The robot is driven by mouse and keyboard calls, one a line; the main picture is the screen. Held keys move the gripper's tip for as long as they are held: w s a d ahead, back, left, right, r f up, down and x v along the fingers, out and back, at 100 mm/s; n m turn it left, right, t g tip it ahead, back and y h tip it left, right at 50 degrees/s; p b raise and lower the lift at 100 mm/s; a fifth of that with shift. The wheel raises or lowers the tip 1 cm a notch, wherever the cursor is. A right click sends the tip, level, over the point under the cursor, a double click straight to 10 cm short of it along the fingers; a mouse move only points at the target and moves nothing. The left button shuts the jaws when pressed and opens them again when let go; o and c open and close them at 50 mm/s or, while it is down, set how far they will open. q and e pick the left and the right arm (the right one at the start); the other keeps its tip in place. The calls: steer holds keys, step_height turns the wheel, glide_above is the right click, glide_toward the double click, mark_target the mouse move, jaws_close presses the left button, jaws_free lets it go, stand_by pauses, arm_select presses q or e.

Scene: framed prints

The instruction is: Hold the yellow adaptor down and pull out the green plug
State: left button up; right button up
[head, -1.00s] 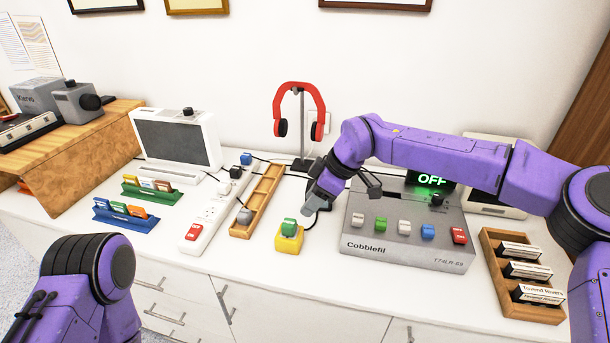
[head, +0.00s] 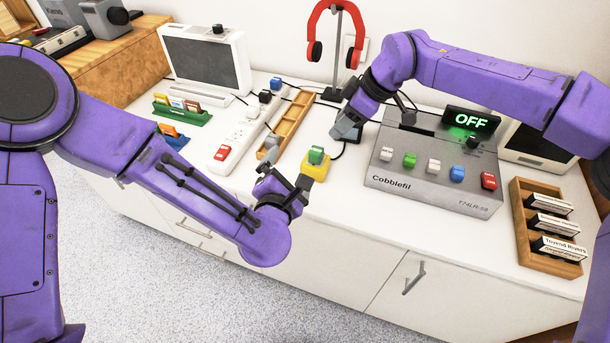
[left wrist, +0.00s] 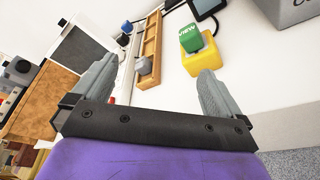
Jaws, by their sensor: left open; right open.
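The yellow adaptor (head: 315,168) sits on the white counter near its front edge, with the green plug (head: 316,155) upright in its top. In the left wrist view the yellow adaptor (left wrist: 201,62) and the green plug (left wrist: 190,38) show just beyond the right-hand finger. My left gripper (head: 284,177) is open and empty, in front and to the left of the adaptor; its two spread fingers also show in the left wrist view (left wrist: 155,88). My right gripper (head: 374,118) is open, behind and to the right of the adaptor, apart from it.
The grey Cobblefil box (head: 430,180) with coloured buttons and an OFF display stands to the right. A white power strip (head: 238,135) and a wooden tray (head: 292,122) lie to the left. The red headphones (head: 336,30) hang on a stand behind. A wooden cassette rack (head: 530,230) stands far right.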

arm_select(q)
steer(key=w+d+r+n+t+h, duration=0.15)
steer(key=d+r+n, duration=0.3)
steer(key=r, duration=0.45)
steer(key=n+g+h, duration=0.1)
steer(key=n+g, duration=0.2)
steer(key=g, duration=0.1)
glide_toward(317, 160)
steer(key=w+f, duration=0.3)
steer(key=f, duration=0.1)
steer(key=shift+w, duration=0.2)
steer(key=x, duration=1)
steer(key=shift+w+d+f, duration=0.1)
steer(key=shift+w, duration=0.05)
steer(key=shift+c, duration=0.3)
steer(key=c, duration=1.2)
